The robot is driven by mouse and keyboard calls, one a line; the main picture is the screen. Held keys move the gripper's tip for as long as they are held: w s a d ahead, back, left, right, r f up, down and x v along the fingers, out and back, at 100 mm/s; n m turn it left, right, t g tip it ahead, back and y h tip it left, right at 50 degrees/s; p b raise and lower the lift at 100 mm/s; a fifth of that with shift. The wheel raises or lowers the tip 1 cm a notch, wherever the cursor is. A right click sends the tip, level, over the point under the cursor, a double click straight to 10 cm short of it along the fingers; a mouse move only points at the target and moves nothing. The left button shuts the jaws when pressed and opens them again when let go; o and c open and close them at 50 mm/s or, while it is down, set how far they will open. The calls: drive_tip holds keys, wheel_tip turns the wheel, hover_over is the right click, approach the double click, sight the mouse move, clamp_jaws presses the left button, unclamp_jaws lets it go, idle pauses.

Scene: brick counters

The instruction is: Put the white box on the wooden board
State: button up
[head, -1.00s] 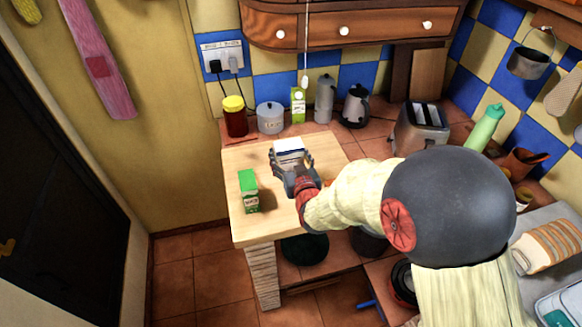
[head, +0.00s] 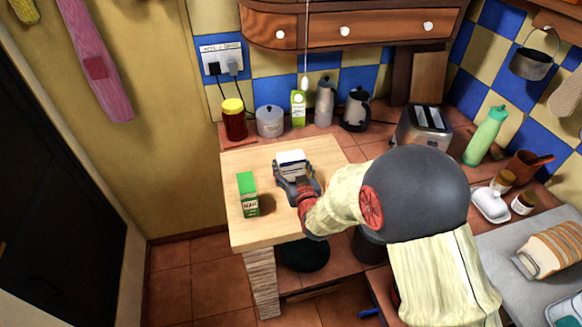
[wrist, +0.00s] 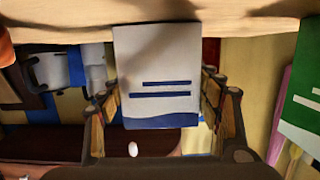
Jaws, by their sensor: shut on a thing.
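The white box (head: 291,160) with blue stripes is over the back middle of the wooden board (head: 247,229). My gripper (head: 293,172) is shut on it, with a finger at each side. In the wrist view the box (wrist: 158,70) sits between the fingers (wrist: 160,110), its striped face toward the camera. Its far end meets the edge of the pale wood (wrist: 60,12). I cannot tell whether it rests on the board or is just above it. My gripper hides its lower near part in the head view.
A green-and-white carton (head: 248,195) stands on the board to the left of the box. Behind the board stand a yellow-lidded jar (head: 234,120), a grey pot (head: 270,121) and a green carton (head: 298,108). The board's front left is clear.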

drive_tip(key=o, duration=1.2)
drive_tip(key=shift+f, duration=0.1)
drive_tip(key=shift+c, duration=0.2)
drive_tip(key=p+v, duration=0.3)
drive_tip(key=v, duration=0.9)
